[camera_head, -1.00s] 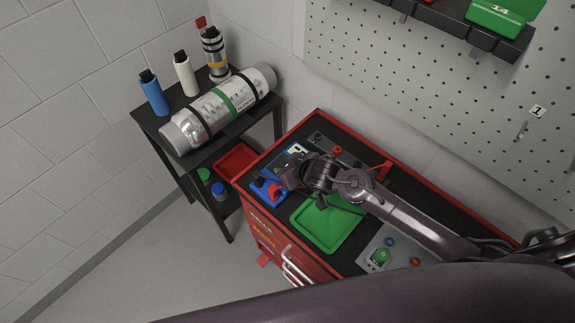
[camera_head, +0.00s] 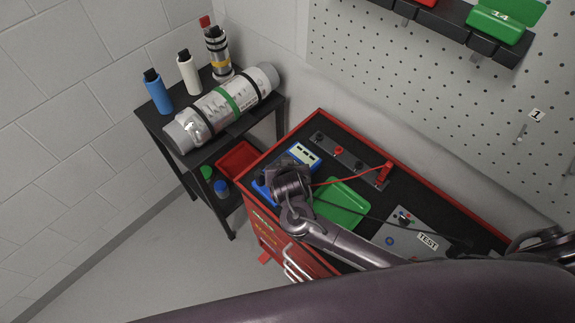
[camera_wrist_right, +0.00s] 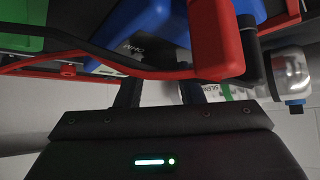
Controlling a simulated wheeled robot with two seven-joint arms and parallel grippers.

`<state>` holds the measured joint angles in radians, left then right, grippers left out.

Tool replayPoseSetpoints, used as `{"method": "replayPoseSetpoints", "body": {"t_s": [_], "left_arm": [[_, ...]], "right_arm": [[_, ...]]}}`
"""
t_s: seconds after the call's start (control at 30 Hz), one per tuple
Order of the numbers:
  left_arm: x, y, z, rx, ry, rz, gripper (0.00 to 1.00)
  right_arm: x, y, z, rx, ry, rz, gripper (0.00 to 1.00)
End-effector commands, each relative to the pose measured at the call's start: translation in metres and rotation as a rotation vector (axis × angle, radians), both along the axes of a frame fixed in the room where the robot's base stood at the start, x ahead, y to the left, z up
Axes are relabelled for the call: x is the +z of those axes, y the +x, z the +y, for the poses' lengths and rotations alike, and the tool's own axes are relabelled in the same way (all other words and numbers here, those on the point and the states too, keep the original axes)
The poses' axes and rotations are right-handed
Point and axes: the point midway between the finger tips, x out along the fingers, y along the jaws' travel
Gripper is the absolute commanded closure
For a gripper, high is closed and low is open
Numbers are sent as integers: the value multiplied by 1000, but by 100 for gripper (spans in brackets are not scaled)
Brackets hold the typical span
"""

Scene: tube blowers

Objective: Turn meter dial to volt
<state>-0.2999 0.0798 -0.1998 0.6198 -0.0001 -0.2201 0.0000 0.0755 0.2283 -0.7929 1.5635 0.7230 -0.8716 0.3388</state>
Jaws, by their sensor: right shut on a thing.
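The blue meter (camera_head: 303,155) lies at the left end of the tool cart's top; its pale display shows in the head view. My right gripper (camera_head: 268,188) is over the meter's near part and hides much of it. In the right wrist view the gripper (camera_wrist_right: 158,92) points at the blue meter body (camera_wrist_right: 165,20), with an OHM label (camera_wrist_right: 138,52) just beyond the fingers. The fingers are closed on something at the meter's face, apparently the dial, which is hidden. A red plug (camera_wrist_right: 210,40) stands close by the right finger. My left gripper is not in view.
A red lead (camera_head: 345,179) runs to a red clamp (camera_head: 385,172), and a black lead (camera_head: 370,218) crosses the green tray (camera_head: 342,205). A grey TEST box (camera_head: 415,232) sits to the right. A black shelf with a silver cylinder (camera_head: 222,105) stands at left.

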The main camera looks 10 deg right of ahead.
Motion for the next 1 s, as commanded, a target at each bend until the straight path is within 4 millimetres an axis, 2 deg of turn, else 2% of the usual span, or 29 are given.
{"method": "replayPoseSetpoints", "body": {"t_s": [0.43, 0.47, 0.6, 0.87, 1.0], "left_arm": [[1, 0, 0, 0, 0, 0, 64], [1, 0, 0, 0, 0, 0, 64], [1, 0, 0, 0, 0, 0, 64], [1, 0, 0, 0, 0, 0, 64], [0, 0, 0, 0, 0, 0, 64]], "right_arm": [[0, 0, 0, -9, 0, -2, 88], [0, 0, 0, -9, 0, -2, 62], [0, 0, 0, -9, 0, -2, 44], [0, 0, 0, -9, 0, -1, 44], [7, -7, 2, -8, 1, -2, 44]]}}
